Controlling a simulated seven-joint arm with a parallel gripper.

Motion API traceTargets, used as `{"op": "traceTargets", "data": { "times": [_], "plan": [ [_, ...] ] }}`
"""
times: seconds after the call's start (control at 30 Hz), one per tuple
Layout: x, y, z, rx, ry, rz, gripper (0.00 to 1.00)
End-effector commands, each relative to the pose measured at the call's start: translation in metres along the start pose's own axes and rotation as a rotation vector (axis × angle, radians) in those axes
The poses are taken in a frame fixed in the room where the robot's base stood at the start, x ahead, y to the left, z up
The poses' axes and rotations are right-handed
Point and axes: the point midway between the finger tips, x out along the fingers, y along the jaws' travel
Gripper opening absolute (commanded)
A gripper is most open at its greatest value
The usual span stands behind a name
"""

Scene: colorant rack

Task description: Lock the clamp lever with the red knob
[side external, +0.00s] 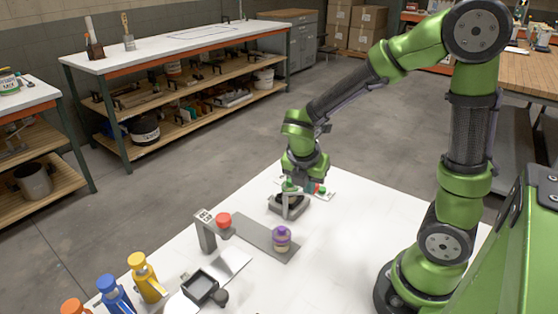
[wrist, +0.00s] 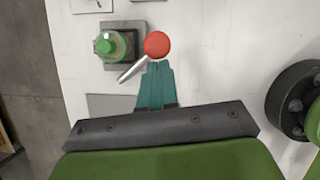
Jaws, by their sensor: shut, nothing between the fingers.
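The clamp lever is a grey bar (wrist: 132,70) ending in a round red knob (wrist: 157,45). In the wrist view it slants up to the right, across the lower right of the grey clamp base (wrist: 137,29). A green-capped bottle (wrist: 113,45) stands in the clamp, left of the knob. My gripper (wrist: 158,66) has its teal fingers together and empty, with the tips just below the knob. I cannot tell whether they touch it. In the side view my gripper (side external: 311,188) is low over the clamp base (side external: 290,208), and the arm partly hides the lever.
A stand with a red knob (side external: 223,220) and a purple-capped bottle (side external: 282,239) on a grey plate are nearer the side camera. Yellow (side external: 147,277), blue (side external: 115,296) and orange (side external: 73,306) bottles stand at front left. The white table (side external: 350,255) is clear at right.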

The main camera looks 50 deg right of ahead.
Motion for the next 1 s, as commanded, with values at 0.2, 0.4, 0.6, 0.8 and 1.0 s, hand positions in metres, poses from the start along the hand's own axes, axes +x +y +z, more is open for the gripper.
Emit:
{"op": "traceTargets", "data": {
  "times": [0.2,0.4,0.6,0.8,1.0],
  "plan": [
    [0.005,0.0,0.012,-0.186,0.001,0.074,0.0],
    [0.009,0.003,0.022,-0.36,0.001,0.145,0.0],
    [0.013,0.009,0.03,-0.4,0.001,0.16,0.0],
    [0.015,0.013,0.036,-0.398,0.001,0.158,0.0],
    [0.017,0.016,0.04,-0.398,0.001,0.156,0.0]
  ]
}}
